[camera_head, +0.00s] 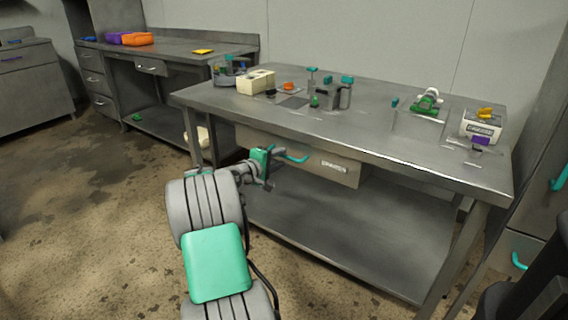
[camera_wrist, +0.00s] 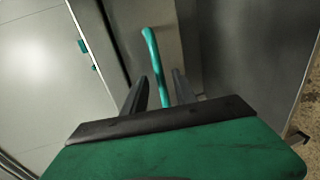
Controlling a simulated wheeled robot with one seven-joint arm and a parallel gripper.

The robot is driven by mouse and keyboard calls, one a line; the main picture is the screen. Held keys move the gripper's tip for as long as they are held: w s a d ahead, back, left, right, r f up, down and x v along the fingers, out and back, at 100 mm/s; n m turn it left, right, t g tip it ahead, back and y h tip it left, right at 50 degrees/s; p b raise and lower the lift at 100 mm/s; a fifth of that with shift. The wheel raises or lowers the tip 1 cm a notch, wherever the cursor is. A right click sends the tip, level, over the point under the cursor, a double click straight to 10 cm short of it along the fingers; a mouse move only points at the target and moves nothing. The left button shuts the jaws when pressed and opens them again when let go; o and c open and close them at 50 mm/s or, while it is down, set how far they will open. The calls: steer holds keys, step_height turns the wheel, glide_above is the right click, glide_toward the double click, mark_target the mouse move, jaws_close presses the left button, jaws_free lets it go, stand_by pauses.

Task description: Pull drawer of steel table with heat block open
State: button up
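The steel table (camera_head: 330,128) stands in front of me, and a small white device with a labelled front (camera_head: 481,125) sits at its right end. Under the tabletop is a drawer (camera_head: 335,169) with a teal bar handle (camera_head: 294,158); its front appears flush or nearly so. My gripper (camera_head: 268,172) is at the left part of the handle. In the wrist view the teal handle (camera_wrist: 154,62) runs between the two dark fingers of my gripper (camera_wrist: 160,92), with gaps showing on both sides. The fingers are open. The far part of the handle beside the fingers is partly hidden.
A cream block (camera_head: 256,82), a grey rack device (camera_head: 328,95) and a green-and-white tool (camera_head: 427,102) stand on the tabletop. A lower shelf (camera_head: 345,240) lies under the drawer. A second bench (camera_head: 180,46) is behind left. The floor at left is clear.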

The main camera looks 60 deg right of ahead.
mark_target(284, 156)
steer(key=x, duration=0.3)
steer(key=shift+d, duration=0.15)
steer(key=shift+c, duration=0.2)
jaws_close()
steer(key=shift+f, duration=0.1)
stand_by(0.9)
